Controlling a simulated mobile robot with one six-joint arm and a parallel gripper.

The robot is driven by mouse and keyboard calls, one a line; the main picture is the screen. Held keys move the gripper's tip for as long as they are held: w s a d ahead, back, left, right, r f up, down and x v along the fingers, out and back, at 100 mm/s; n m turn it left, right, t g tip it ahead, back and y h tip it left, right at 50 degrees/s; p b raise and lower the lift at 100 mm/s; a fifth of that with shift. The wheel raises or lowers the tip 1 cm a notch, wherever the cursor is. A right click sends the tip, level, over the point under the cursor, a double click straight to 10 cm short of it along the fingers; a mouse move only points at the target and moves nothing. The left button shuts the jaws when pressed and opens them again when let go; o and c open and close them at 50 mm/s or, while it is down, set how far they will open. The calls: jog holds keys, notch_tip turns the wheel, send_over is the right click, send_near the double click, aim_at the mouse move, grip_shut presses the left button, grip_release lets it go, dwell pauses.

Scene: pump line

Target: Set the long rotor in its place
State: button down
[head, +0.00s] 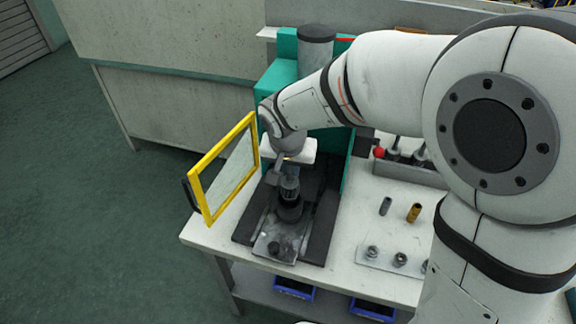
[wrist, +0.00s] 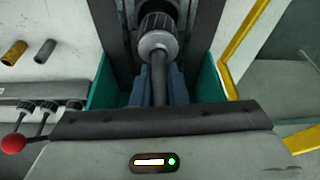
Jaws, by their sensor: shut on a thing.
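The long rotor (wrist: 158,45) is a dark shaft with a grey collar and a ribbed body. It also shows in the head view (head: 289,186), upright below my wrist. My gripper (wrist: 160,86) is shut on its shaft, with a blue-grey finger on each side. In the head view my gripper (head: 291,168) is mostly hidden by my wrist. The rotor stands over a dark round holder (head: 289,209) on the bed of the teal machine (head: 282,80). I cannot tell whether its lower end is seated in the holder.
A yellow-framed guard door (head: 205,205) stands open on the left. On the right, a grey rack (head: 430,175) holds several dark-headed parts beside a red ball (head: 379,153). A grey sleeve (head: 385,206), a brass sleeve (head: 414,212) and a plate (head: 378,257) with metal parts lie on the bench.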

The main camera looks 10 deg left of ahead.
aim_at(291, 177)
jog(key=shift+f+b, duration=0.5)
jog(key=shift+b, duration=0.2)
dwell(1.1)
jog(key=shift+f+b, duration=1)
jog(key=shift+f, duration=0.05)
jog(key=c, duration=1.1)
grip_release()
jog(key=shift+r+p, duration=1.65)
jog(key=shift+r, duration=0.9)
